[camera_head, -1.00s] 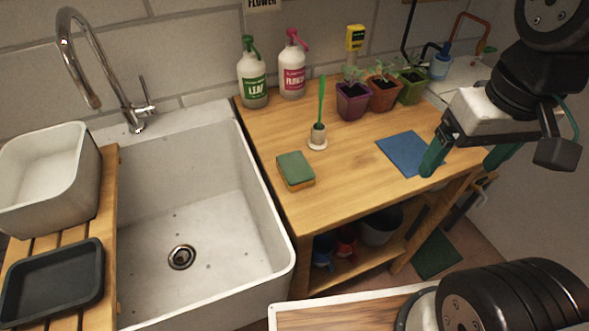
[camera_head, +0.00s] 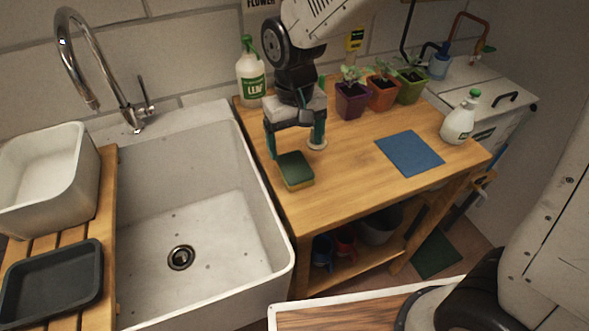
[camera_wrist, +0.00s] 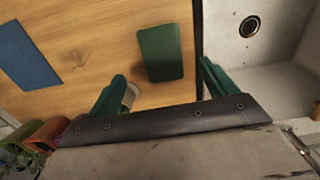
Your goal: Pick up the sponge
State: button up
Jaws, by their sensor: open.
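The sponge (camera_head: 295,170) is a small block with a green top and yellowish lower part. It lies on the wooden table (camera_head: 350,190), near the edge by the sink. It also shows in the wrist view (camera_wrist: 160,53), where its green top lies between and beyond the two fingers. My gripper (camera_head: 294,150) is open and empty, with green fingers spread apart. It is above and just behind the sponge, and the fingers do not touch it. In the wrist view my gripper (camera_wrist: 162,75) has one finger on each side of the sponge.
A white sink (camera_head: 200,220) adjoins the table on the left. A small white holder (camera_head: 317,143) stands close behind the sponge. The front tabletop is clear.

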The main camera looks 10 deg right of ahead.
aim_at(294, 166)
jog(key=shift+w+a, duration=0.1)
jog(key=shift+w, duration=0.15)
jog(key=f, duration=0.7)
jog(key=shift+s+f, duration=0.2)
jog(key=c, duration=1.2)
jog(key=shift+o, duration=0.2)
jog(key=shift+r, duration=0.2)
